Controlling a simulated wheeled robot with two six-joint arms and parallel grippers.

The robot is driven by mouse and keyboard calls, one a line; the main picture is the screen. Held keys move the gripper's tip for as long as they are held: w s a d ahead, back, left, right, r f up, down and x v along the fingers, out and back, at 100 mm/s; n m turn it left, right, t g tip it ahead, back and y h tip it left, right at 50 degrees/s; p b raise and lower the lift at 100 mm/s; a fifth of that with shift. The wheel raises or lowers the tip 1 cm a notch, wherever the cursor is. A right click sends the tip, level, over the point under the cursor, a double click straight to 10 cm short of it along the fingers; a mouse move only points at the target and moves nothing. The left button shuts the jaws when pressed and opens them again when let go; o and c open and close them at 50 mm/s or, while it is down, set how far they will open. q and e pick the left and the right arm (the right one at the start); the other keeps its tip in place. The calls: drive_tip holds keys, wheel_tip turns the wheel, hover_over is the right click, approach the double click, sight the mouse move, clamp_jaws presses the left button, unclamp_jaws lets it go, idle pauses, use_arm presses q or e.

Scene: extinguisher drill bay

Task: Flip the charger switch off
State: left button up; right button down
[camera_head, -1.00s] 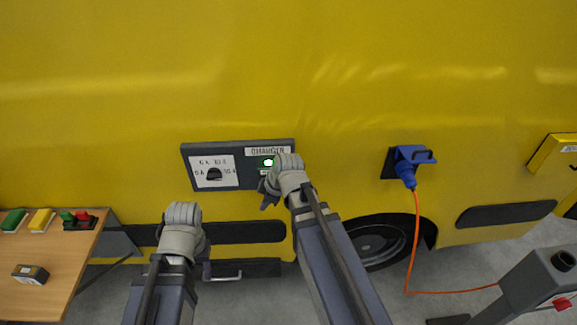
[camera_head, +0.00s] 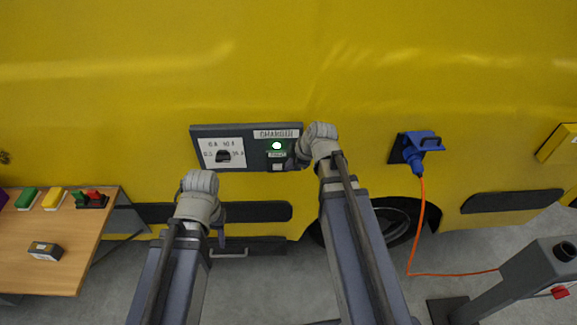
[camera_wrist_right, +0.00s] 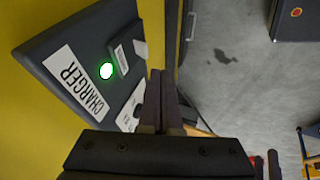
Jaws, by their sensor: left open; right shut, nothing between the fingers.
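The charger panel (camera_head: 235,164) is a dark box on the yellow vehicle side, with a white dial plate, a CHARGER label and a lit green lamp (camera_head: 276,146). A small label and a pale piece (camera_head: 278,167) sit below the lamp; I cannot tell the switch's position. My right gripper (camera_head: 293,163) is shut and empty at the panel's lower right edge. In the right wrist view its fingers (camera_wrist_right: 160,98) are beside the panel (camera_wrist_right: 100,25), near the lamp (camera_wrist_right: 106,71); contact is unclear. My left gripper (camera_head: 219,236) is open, below the panel.
A wooden table (camera_head: 85,248) at left holds coloured blocks and a small dark box (camera_head: 45,251). A blue plug (camera_head: 417,150) with an orange cable (camera_head: 416,225) is in the vehicle side at right. The cable runs to a grey post (camera_head: 530,275).

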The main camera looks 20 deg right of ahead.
drive_tip(key=b, duration=0.8)
approach(276, 169)
wheel_tip(276, 169, down, 5)
drive_tip(key=s+a, duration=0.2)
drive_tip(key=shift+w+d+f+b, duration=0.15)
drive_tip(key=shift+w+b, duration=0.05)
drive_tip(key=shift+w, duration=0.45)
drive_tip(key=shift+w+d+f+b, duration=0.15)
drive_tip(key=shift+w+d+f, duration=0.05)
drive_tip(key=shift+w, duration=0.45)
drive_tip(key=shift+w+d+f+b, duration=0.15)
drive_tip(key=shift+w+b, duration=0.05)
drive_tip(key=shift+w, duration=0.4)
drive_tip(key=shift+f+t+b, duration=0.3)
drive_tip(key=shift+b, duration=0.15)
drive_tip(key=shift+w+r+p, duration=0.15)
drive_tip(key=shift+r+p, duration=0.65)
drive_tip(key=shift+r, duration=0.2)
